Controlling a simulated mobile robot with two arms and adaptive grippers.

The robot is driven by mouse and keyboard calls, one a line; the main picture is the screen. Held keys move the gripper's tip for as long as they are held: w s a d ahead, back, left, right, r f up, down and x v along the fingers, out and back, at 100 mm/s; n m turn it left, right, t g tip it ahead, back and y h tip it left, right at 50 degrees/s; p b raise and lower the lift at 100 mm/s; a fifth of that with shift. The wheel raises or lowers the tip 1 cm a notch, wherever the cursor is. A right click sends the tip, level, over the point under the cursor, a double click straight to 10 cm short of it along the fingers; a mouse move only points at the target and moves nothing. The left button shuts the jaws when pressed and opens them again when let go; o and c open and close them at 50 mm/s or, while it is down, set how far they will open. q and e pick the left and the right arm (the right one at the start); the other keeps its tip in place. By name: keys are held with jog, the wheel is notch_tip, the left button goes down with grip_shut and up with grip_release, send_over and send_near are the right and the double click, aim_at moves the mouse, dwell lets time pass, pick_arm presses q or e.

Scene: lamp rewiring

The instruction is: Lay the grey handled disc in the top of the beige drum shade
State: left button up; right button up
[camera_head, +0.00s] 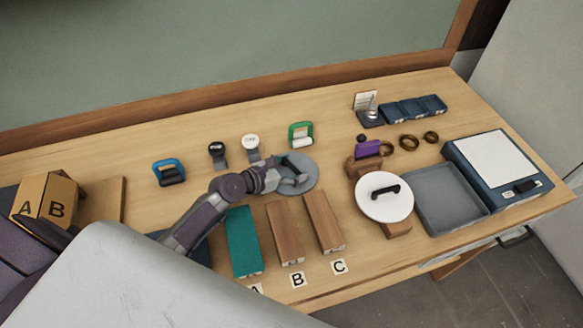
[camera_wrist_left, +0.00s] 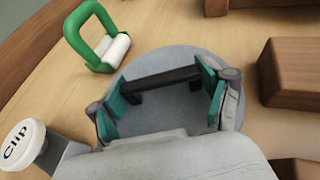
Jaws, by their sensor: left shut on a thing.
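The grey disc (camera_head: 308,167) lies flat or just above the table, near the middle of the bench. My left gripper (camera_head: 290,181) is over it. In the left wrist view, the disc (camera_wrist_left: 180,62) carries a dark bar handle (camera_wrist_left: 160,82). The teal fingertips of my left gripper (camera_wrist_left: 163,88) are at the two ends of this handle, closed on it. Whether the disc touches the table is not clear. I cannot make out a beige drum shade for certain. A white round disc with a black handle (camera_head: 372,209) sits on a brown wooden stand at right. My right gripper is not in view.
A green-framed roller (camera_head: 300,135) stands just behind the disc. A teal block (camera_head: 243,243) and two wooden blocks (camera_head: 285,230) lie in front. A grey tray (camera_head: 445,200) and a blue scale (camera_head: 497,170) are at right.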

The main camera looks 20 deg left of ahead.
pick_arm(q)
jog(key=shift+f, duration=0.1)
jog(key=o, duration=1.2)
